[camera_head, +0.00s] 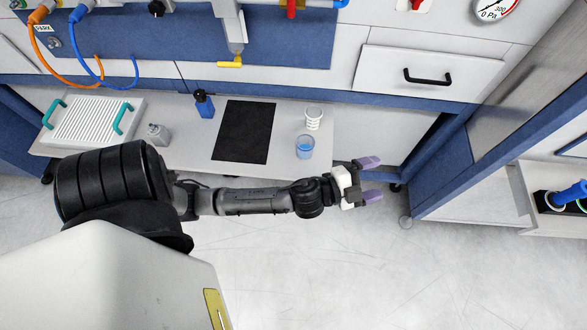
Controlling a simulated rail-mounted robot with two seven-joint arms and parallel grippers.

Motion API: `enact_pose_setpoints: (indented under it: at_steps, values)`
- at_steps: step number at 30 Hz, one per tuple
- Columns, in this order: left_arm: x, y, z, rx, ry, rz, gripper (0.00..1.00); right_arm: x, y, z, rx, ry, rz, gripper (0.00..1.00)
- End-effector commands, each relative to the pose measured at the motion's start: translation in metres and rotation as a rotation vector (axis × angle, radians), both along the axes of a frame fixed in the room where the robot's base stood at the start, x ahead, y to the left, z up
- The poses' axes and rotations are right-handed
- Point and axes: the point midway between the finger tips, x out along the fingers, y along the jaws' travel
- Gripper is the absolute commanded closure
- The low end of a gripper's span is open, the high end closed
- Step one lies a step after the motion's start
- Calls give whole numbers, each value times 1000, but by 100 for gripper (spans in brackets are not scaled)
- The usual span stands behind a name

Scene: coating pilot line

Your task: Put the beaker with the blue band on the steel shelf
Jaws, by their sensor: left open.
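A small clear beaker with blue on it (305,148) stands at the front right of a pale bench top (185,150). I cannot tell whether the blue is a band or liquid. A white ringed cup-like vessel (313,118) stands just behind it. My left gripper (370,178) is open and empty, its purple-grey fingertips pointing right. It is to the right of the beaker and nearer me, apart from it, past the bench's right end. My right gripper is not in view. A pale ledge (480,190) at the right may be the steel shelf; I cannot tell.
A black mat (243,132) lies left of the beaker, with a blue bottle (204,104), a small grey container (158,134) and a white ribbed tray (95,122) further left. A blue-framed cabinet (455,170) stands at the right. The floor (400,275) in front is clear.

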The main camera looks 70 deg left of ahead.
Motion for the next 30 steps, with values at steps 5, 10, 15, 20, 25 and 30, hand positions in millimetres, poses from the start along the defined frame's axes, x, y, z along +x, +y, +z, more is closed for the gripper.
enact_pose_setpoints:
  at_steps: [5,10,15,20,25,30]
  values:
    - [-59,27,-54,-282,416,291,14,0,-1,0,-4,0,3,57]
    - [-131,27,-95,-452,806,452,14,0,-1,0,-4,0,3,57]
    - [-191,15,-112,-539,1095,518,14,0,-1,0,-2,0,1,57]
    - [-222,7,-116,-569,1241,538,14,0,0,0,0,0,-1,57]
    - [-231,5,-116,-576,1287,540,14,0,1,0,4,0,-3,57]
    - [-231,5,-116,-575,1286,541,14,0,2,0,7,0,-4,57]
